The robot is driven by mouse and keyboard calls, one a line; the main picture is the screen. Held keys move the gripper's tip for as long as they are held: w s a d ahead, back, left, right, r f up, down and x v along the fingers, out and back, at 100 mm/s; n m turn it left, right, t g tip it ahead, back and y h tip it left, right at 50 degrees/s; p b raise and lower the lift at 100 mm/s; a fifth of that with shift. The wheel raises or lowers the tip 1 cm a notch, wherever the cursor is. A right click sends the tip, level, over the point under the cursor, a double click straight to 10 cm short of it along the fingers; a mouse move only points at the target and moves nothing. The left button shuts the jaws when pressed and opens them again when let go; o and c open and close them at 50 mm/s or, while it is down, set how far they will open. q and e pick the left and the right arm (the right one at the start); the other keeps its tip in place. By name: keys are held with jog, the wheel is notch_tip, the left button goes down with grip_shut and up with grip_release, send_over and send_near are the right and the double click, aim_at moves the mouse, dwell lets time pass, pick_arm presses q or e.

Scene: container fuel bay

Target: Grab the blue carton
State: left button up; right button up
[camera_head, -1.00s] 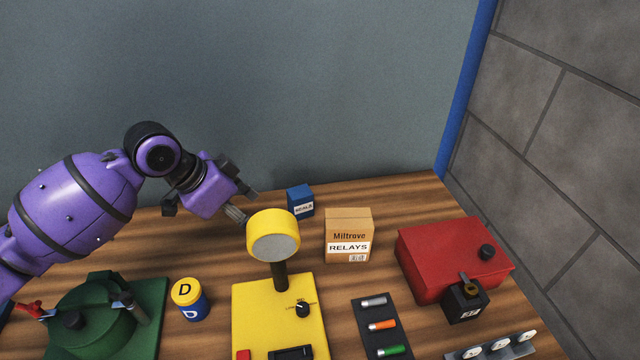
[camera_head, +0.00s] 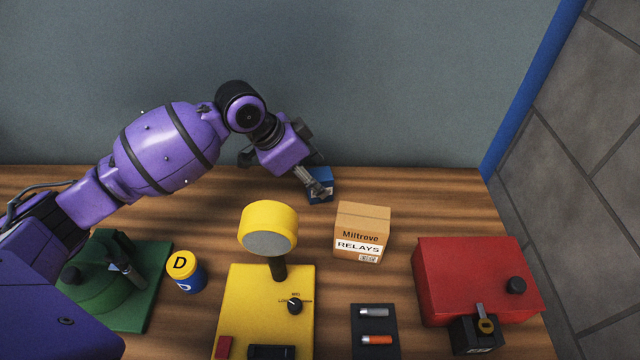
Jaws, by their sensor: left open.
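The small blue carton (camera_head: 321,176) stands at the back of the wooden bench, near the grey wall. My left gripper (camera_head: 318,190) reaches in from the left above the bench, and its fingers overlap the carton's left and front part in the picture. The fingers hide most of the carton's white label. The gripper is open; whether a finger touches the carton I cannot tell. My right gripper is not in view.
A cardboard relays box (camera_head: 362,232) stands just right and in front of the carton. A yellow device with a round head (camera_head: 268,228) is nearer. A red box (camera_head: 470,280) is at right, a blue-yellow canister (camera_head: 186,272) and green device (camera_head: 110,280) at left.

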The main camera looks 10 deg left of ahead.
pick_arm(q)
jog(key=x, duration=0.3)
jog(key=shift+d+f, duration=0.15)
jog(key=shift+f, duration=0.05)
jog(key=c, duration=1.4)
jog(key=shift+r, duration=0.1)
